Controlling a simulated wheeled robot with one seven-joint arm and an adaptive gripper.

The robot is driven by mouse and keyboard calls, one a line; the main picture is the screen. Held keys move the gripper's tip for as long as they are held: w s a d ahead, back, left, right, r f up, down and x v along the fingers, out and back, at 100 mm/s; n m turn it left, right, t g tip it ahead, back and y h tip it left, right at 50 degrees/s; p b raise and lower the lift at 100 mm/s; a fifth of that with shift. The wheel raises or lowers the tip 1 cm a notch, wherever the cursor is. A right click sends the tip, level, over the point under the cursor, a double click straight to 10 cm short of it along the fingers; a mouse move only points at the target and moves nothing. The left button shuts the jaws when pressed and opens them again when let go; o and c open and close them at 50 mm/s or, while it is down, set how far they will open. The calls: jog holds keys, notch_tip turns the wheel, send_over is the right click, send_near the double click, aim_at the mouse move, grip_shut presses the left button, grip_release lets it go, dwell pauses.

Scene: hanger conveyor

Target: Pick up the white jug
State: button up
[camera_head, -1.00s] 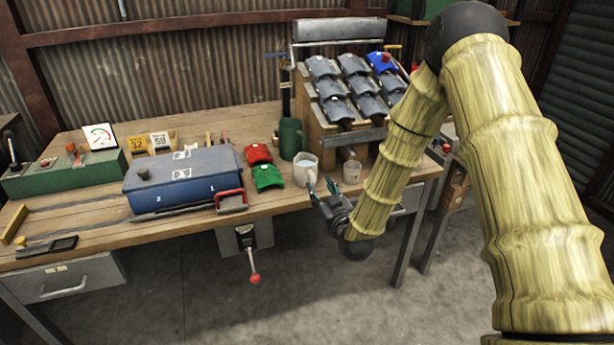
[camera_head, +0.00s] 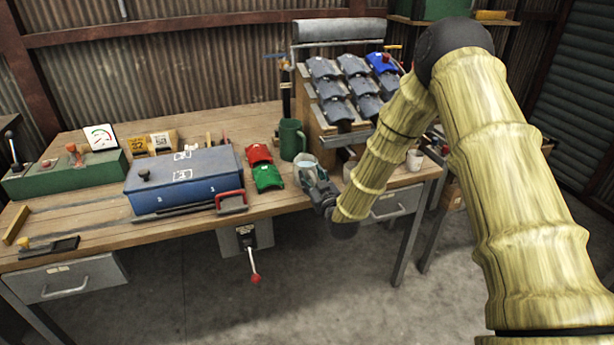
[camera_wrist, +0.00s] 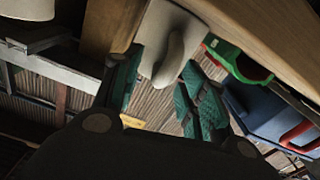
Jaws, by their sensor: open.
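The white jug (camera_head: 304,160) stands on the workbench, beside the green mug. In the head view its rim and upper side show, and my gripper hides much of the rest. In the wrist view the white jug (camera_wrist: 165,28) is at top centre, with its handle pointing toward my gripper. My gripper (camera_head: 316,185) is open at the bench's front edge, close in front of the jug. In the wrist view the teal-padded fingers of my gripper (camera_wrist: 162,88) are apart, one on each side of the handle. I cannot tell whether they touch it.
A green mug (camera_head: 291,139) stands behind the jug. Green (camera_head: 267,178) and red (camera_head: 259,154) curved pieces lie to its left, then a blue box (camera_head: 183,180). A rack (camera_head: 320,125) of grey pieces rises behind right. A white cup (camera_head: 415,160) stands farther right.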

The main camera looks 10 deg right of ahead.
grip_shut()
dwell(0.4)
